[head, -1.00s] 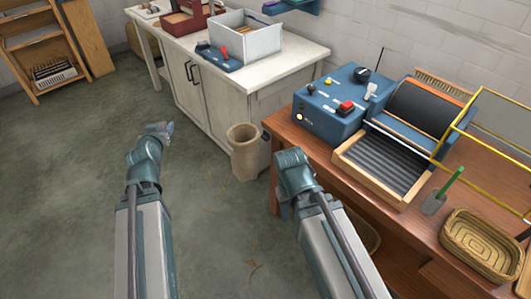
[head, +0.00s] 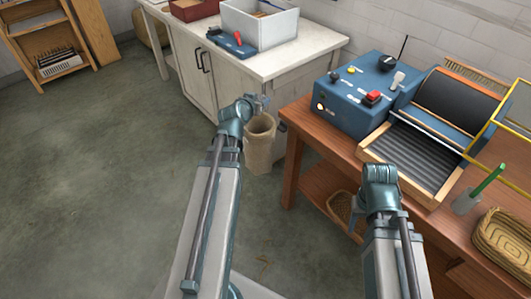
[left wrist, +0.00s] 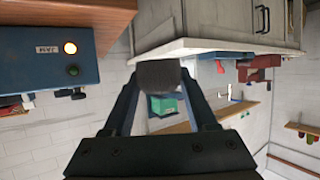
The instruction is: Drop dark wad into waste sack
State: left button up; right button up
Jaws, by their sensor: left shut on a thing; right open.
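A dark grey, fuzzy wad (left wrist: 158,74) is pinched between the fingertips of my left gripper in the left wrist view. In the head view my left gripper (head: 259,102) is above the mouth of the beige waste sack (head: 261,148), near its far rim, and the wad cannot be made out there. The sack stands open and upright on the floor between the white cabinet and the wooden table. My right gripper (head: 361,212) is by the table's front edge, mostly hidden behind its own wrist, and it is open.
The white cabinet (head: 235,90) bears a grey box (head: 259,28) and stands behind the sack. The wooden table (head: 310,137) on the right holds a blue machine (head: 357,98) with a ribbed feed tray and a wicker basket (head: 500,240). The floor on the left is clear.

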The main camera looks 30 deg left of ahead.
pick_arm(q)
jog(key=w+a+f+m+h+b, duration=0.1)
jog(key=w+a+f+b, duration=0.3)
jog(key=f+b, duration=0.4)
jog(key=shift+w+a+f+m+t+h, duration=0.35)
jog(key=shift+a+f+h, duration=0.2)
jog(key=shift+f, duration=0.25)
pick_arm(e)
notch_tip(320, 180, down, 10)
jog(key=shift+f, duration=0.15)
pick_arm(q)
notch_tip(320, 180, down, 6)
jog(key=b, duration=0.6)
pick_arm(e)
notch_tip(320, 180, down, 6)
pick_arm(q)
jog(key=o, duration=1.4)
jog(key=shift+c, duration=0.2)
